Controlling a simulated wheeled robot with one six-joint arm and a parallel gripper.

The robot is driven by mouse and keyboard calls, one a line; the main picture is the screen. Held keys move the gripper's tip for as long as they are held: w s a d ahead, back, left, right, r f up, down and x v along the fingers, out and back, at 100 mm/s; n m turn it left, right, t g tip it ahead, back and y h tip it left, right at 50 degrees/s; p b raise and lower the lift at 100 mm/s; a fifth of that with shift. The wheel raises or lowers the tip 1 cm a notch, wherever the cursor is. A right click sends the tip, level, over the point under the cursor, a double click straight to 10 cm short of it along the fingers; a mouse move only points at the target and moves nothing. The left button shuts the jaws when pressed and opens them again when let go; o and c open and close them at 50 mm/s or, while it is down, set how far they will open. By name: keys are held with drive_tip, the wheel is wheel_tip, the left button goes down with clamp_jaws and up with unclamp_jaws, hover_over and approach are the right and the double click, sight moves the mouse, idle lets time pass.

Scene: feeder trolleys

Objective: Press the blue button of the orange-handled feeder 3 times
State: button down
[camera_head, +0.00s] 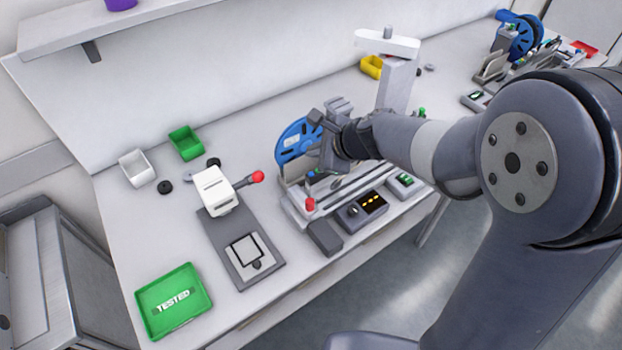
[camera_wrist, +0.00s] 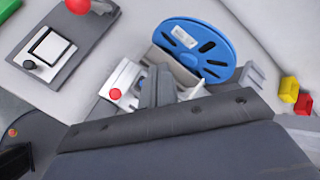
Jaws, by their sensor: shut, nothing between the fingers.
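A feeder (camera_head: 292,200) with a blue reel (camera_head: 292,143) and a red knob (camera_head: 310,204) stands on the bench in the head view. A small blue spot (camera_head: 312,173), possibly its button, shows beside my gripper (camera_head: 325,158). I cannot make out an orange handle on this feeder. My gripper is shut and empty, over the feeder beside the reel; contact cannot be told. In the wrist view, the closed fingers (camera_wrist: 157,84) point between the red knob (camera_wrist: 115,94) and the blue reel (camera_wrist: 194,46). My arm hides part of the feeder.
A second blue-reel feeder (camera_head: 521,37) stands at the far right. A press-like device with a red-balled lever (camera_head: 257,177) is at left, near a green TESTED tray (camera_head: 203,290). A control box (camera_head: 362,211) sits at the feeder's front. A grey post (camera_head: 397,85) rises behind my arm.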

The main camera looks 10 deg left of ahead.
sight(315, 177)
drive_tip(key=shift+f+b, duration=1.6)
drive_tip(key=shift+f, duration=0.6)
drive_tip(key=shift+f+b, duration=0.4)
drive_tip(key=shift+f+b, duration=0.3)
idle(0.7)
drive_tip(key=shift+r, duration=0.15)
drive_tip(key=shift+r+p, duration=0.65)
drive_tip(key=shift+p, duration=0.05)
wheel_tip(315, 177, up, 5)
drive_tip(key=p, duration=0.4)
